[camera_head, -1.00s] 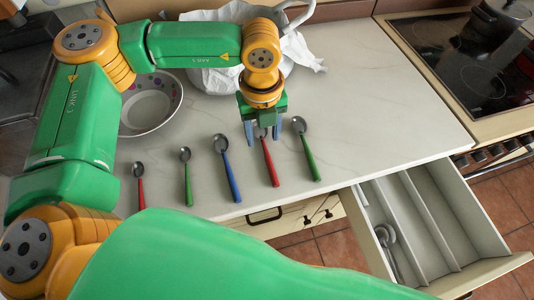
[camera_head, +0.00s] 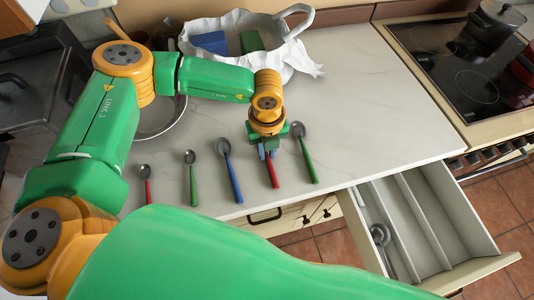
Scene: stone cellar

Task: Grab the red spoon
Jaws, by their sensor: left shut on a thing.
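Several spoons with coloured handles lie in a row along the front of the pale counter (camera_head: 400,120). The larger red spoon (camera_head: 272,172) lies second from the right. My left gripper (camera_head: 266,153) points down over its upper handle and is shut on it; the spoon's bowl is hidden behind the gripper. A smaller red spoon (camera_head: 147,184) is at the left end of the row, partly covered by my arm. My right gripper is not in view.
A blue spoon (camera_head: 230,170) and a green spoon (camera_head: 306,157) flank the held spoon closely. A smaller green spoon (camera_head: 192,180) lies farther left. An open drawer (camera_head: 418,225) juts out front right. A white bag (camera_head: 290,55) stands behind; the right counter is clear.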

